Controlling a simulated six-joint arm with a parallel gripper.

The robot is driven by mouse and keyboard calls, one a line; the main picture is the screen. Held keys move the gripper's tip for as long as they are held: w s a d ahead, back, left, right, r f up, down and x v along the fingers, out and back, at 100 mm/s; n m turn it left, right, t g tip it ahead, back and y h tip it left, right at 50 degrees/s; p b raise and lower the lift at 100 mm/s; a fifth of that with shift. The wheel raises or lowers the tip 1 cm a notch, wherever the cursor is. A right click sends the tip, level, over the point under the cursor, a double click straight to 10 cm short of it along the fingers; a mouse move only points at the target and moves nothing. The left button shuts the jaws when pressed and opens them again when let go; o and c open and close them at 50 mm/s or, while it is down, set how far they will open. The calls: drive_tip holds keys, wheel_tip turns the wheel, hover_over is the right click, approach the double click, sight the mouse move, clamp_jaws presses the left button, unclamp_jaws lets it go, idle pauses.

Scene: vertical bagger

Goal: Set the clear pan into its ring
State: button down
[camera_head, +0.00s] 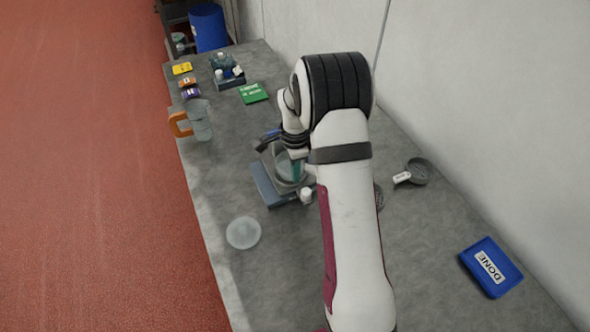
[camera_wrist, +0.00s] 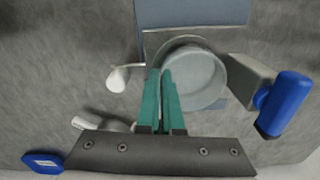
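The clear pan (camera_wrist: 200,80) is a round, see-through dish in the wrist view. It lies over a grey ring (camera_wrist: 152,52) on the machine, and the ring's rim shows around part of it. I cannot tell whether the pan sits fully down in the ring. My gripper (camera_wrist: 161,72) has its two teal fingers close together at the pan's left wall, with the wall between the tips. In the head view the pan (camera_head: 290,169) is beside a teal finger, partly hidden by my arm.
The machine has a blue-grey plate (camera_head: 266,186), a white knob (camera_head: 306,195) and a blue cylinder (camera_wrist: 285,102). A clear round dish (camera_head: 243,232) lies in front. A jug (camera_head: 200,121), a green card (camera_head: 253,93), a grey scoop (camera_head: 418,171) and a blue DONE tray (camera_head: 471,256) stand apart.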

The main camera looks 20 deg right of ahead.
drive_tip(key=shift+f, duration=0.3)
idle(0.4)
drive_tip(key=c, duration=1)
unclamp_jaws()
drive_tip(key=shift+o, duration=0.2)
drive_tip(key=o, duration=0.4)
drive_tip(key=shift+c, duration=0.2)
drive_tip(key=shift+r, duration=3.5)
drive_tip(key=shift+r, duration=0.15)
